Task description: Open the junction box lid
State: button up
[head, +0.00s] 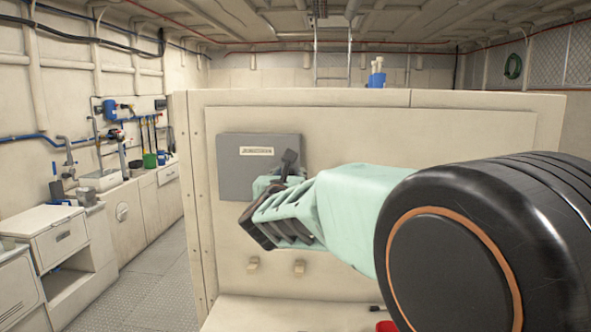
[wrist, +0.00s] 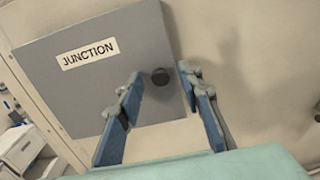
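The junction box (head: 232,166) is a grey box on the cream panel, with a label reading "JUNCTION" near the top of its lid (wrist: 55,98). The lid looks shut. A dark round knob (wrist: 160,77) sits near the lid's right edge in the wrist view. My gripper (wrist: 158,80) is open, its two blue-padded fingers apart, with the knob showing between the fingertips. I cannot tell whether either finger touches it. In the head view my gripper (head: 287,160) covers the box's lower right part and hides the knob.
The cream panel (head: 420,135) is bare to the right of the box. Two small beige fittings (head: 276,268) stick out below it. A red item (head: 386,326) lies low on the ledge. Cabinets (head: 72,245) stand to the left, with clear floor (head: 160,285) before the panel.

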jog(key=shift+w, duration=0.15)
grip_shut()
dwell(0.4)
